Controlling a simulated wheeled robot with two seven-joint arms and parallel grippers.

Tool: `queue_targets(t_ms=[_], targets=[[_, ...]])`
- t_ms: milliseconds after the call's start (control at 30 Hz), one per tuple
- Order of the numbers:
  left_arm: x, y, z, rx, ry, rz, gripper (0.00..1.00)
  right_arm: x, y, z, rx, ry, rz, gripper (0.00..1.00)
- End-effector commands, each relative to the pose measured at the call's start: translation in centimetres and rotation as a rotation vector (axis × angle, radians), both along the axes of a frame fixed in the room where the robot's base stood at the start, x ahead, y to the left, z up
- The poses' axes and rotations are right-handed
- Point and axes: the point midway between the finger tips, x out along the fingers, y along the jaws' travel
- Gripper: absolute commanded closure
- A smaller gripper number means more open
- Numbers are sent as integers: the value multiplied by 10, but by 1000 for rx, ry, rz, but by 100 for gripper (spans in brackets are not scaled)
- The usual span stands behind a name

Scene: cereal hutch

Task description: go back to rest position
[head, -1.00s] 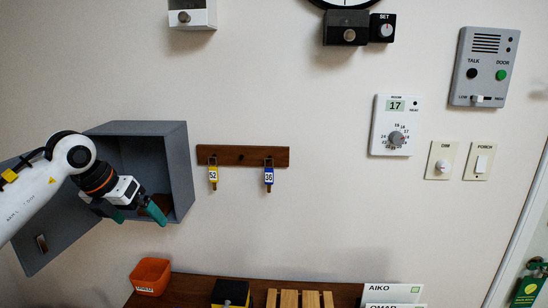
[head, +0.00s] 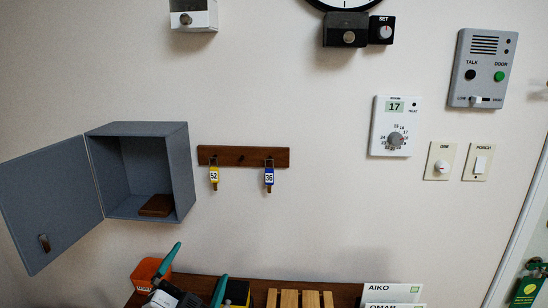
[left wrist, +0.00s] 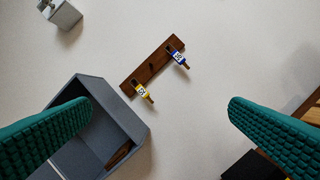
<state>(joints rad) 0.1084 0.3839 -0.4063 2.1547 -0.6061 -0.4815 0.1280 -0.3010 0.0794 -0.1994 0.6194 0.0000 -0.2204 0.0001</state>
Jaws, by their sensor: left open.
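My left gripper (head: 195,277) is low in the head view, in front of the shelf's left part. Its two teal fingers are spread apart with nothing between them. The fingers also frame the left wrist view (left wrist: 158,130), with bare wall and the key rack between and beyond them. My right gripper is in neither view now.
A grey wall cabinet (head: 182,175) stands with its door (head: 50,205) swung open to the left; a brown block (head: 156,205) lies inside. A key rack (head: 225,155) holds yellow and blue tags. An orange bin (head: 145,271) sits on the shelf (head: 258,287).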

Motion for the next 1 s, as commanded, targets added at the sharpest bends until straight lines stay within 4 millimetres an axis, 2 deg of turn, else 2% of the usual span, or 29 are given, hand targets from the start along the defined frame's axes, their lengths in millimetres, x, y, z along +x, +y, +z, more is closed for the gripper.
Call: queue_targets(t_ms=[33,100,200,300,400,500,800,1000], targets=[[-14,16,-37,-88,158,76,0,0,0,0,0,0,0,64],[-36,35,-82,-183,361,168,0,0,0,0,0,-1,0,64],[-78,52,-139,-282,633,272,0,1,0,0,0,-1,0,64],[-120,60,-180,-341,852,341,0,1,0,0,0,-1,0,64],[-158,62,-207,-380,1019,385,0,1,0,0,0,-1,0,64],[-192,62,-225,-407,1158,415,0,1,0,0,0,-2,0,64],[-282,57,-253,-455,1503,470,0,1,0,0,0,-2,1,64],[-267,55,-306,-444,1519,475,0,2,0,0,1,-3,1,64]])
